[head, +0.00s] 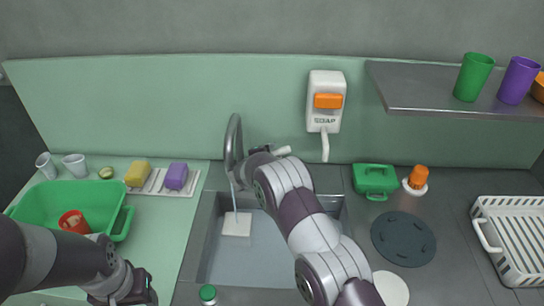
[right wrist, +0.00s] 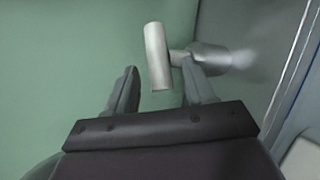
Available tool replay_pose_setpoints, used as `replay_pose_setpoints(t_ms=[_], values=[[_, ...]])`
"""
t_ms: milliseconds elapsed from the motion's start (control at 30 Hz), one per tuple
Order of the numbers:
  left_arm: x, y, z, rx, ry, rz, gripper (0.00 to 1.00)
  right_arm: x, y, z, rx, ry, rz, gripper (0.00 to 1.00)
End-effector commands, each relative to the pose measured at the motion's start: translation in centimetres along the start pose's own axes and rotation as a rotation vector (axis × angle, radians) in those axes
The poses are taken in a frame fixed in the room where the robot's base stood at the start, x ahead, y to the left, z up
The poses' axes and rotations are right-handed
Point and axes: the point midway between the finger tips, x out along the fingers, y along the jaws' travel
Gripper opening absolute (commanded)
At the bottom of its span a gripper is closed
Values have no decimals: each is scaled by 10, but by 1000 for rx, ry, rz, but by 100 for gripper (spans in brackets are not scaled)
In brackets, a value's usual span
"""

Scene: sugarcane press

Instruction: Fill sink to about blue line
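The grey sink (head: 262,262) is set in the counter, partly hidden by my right arm. The tall curved faucet (head: 233,135) stands at its back left. A thin pale stream seems to run from it to a whitish square (head: 237,224) on the sink floor. I cannot make out a blue line or the water level. My right gripper (head: 262,150) is beside the faucet handle (head: 283,151). In the right wrist view, its fingers (right wrist: 160,68) are open, with the handle's light bar (right wrist: 157,55) at the gap between them; contact is unclear. My left gripper (head: 138,290) is low at the left, its fingers unclear.
A green basin (head: 60,202) with a red cup (head: 74,221) is at left, near yellow (head: 139,173) and purple (head: 177,176) sponges. A soap dispenser (head: 325,100) hangs on the back wall. A green box (head: 375,180) and white rack (head: 510,235) stand right. A green-capped bottle (head: 208,293) is in front.

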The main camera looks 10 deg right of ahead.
Motion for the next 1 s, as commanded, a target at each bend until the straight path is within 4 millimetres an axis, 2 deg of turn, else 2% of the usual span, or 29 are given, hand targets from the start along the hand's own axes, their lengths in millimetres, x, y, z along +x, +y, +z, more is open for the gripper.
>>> replay_pose_setpoints(t_ms=[333, 533, 667, 800, 1000], values=[[2, 0, 0, 0, 0, 0, 53, -2, 6, 2, 0, 0, 2, 53], [12, 0, 1, 0, 0, 0, 53, -17, 37, 17, 6, -1, 6, 53], [20, 0, 2, 0, 0, 0, 53, -26, 35, 48, 4, -2, 5, 53], [33, 0, 4, 0, 0, 0, 53, -39, 33, 90, 3, -3, 3, 53], [42, 0, 5, 0, 0, 0, 53, -52, 35, 130, 2, -1, 2, 53]])
